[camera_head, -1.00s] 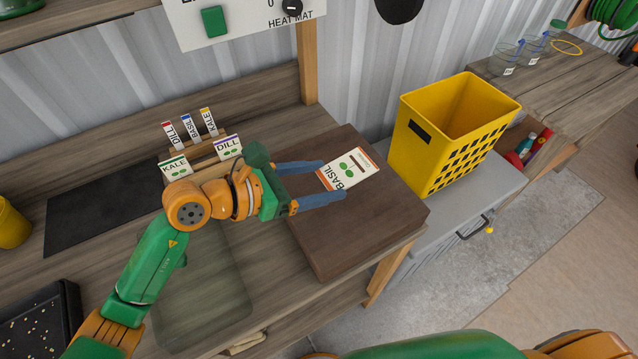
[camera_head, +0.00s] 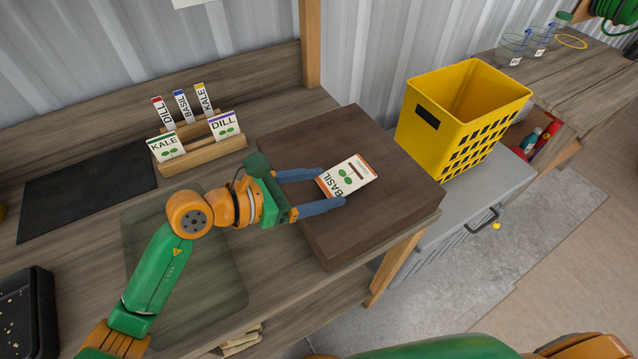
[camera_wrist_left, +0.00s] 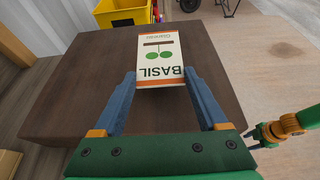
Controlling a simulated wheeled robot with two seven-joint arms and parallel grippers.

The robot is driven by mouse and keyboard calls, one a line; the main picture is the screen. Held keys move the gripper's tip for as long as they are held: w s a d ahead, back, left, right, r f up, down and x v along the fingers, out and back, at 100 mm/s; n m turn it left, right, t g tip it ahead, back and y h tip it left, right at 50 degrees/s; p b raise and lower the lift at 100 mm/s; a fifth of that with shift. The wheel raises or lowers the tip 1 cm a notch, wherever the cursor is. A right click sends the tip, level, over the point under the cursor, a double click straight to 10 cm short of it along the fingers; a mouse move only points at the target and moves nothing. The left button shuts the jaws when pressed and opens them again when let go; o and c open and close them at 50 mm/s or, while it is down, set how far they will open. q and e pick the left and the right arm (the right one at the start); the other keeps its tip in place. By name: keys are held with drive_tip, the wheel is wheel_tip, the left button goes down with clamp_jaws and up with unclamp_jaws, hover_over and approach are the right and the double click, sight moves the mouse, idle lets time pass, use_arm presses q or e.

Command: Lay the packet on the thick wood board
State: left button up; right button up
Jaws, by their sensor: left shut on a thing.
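The packet (camera_head: 347,177) is a white BASIL seed packet with orange ends and a green leaf mark, lying face up. My left gripper (camera_head: 331,187) is shut on its near end, one blue finger at each side; the wrist view shows the packet (camera_wrist_left: 159,62) between the fingertips. The packet is over the middle of the thick wood board (camera_head: 376,220), a dark brown slab. I cannot tell whether it touches the board. At the right edge of the wrist view is part of my right arm with its gripper (camera_wrist_left: 254,134), too small to read.
A wooden rack (camera_head: 205,153) holds KALE and DILL packets and several labelled markers left of the board. A yellow crate (camera_head: 462,115) stands right of it on a grey cabinet (camera_head: 500,190). A dark mat (camera_head: 85,190) and a translucent green mat (camera_head: 200,290) lie on the bench.

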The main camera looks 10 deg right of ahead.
use_arm(q)
drive_tip(key=shift+d, duration=0.1)
drive_tip(key=o, duration=1.5)
drive_tip(key=b+v, duration=0.2)
drive_tip(key=v, duration=0.5)
